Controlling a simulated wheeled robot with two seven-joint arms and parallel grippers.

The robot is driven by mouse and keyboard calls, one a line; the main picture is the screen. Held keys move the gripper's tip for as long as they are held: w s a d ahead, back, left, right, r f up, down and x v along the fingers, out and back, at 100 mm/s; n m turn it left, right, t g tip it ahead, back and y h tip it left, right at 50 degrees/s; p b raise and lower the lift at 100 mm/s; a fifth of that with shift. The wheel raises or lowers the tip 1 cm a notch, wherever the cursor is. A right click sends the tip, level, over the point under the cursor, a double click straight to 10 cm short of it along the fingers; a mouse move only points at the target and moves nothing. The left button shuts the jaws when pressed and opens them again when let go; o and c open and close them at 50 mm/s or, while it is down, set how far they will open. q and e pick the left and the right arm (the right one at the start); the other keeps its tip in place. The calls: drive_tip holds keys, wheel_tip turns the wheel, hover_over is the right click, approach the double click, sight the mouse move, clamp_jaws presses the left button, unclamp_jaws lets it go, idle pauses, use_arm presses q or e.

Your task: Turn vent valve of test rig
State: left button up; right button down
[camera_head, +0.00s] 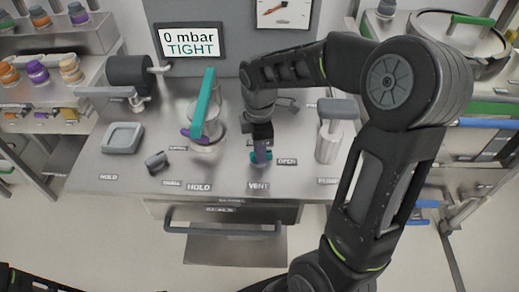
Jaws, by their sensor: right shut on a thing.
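The test rig's metal bench (110,180) is in the middle of the view. The vent valve (262,158) is a teal knob just behind the VENT label (258,186), with an OPEN label (287,162) to its right. My right gripper (262,150) points down onto the valve and is shut on it; the fingers and wrist hide much of it. A display (190,40) reads "0 mbar TIGHT". My left gripper is not in view; only a dark piece of my left arm shows at the bottom left.
A clear vessel under a teal clamp bar (205,105) stands left of my gripper. A grey-topped pump cylinder (330,140) stands to its right. A grey tray (123,138) and a small dark part (157,162) lie at left. Shelves flank the bench.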

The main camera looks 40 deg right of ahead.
drive_tip(key=shift+m, duration=1.2)
drive_tip(key=c, duration=1.2)
unclamp_jaws()
drive_tip(key=shift+c, duration=0.2)
wheel_tip(320, 180, up, 8)
drive_tip(key=shift+f+b, duration=0.1)
drive_tip(key=shift+b, duration=0.3)
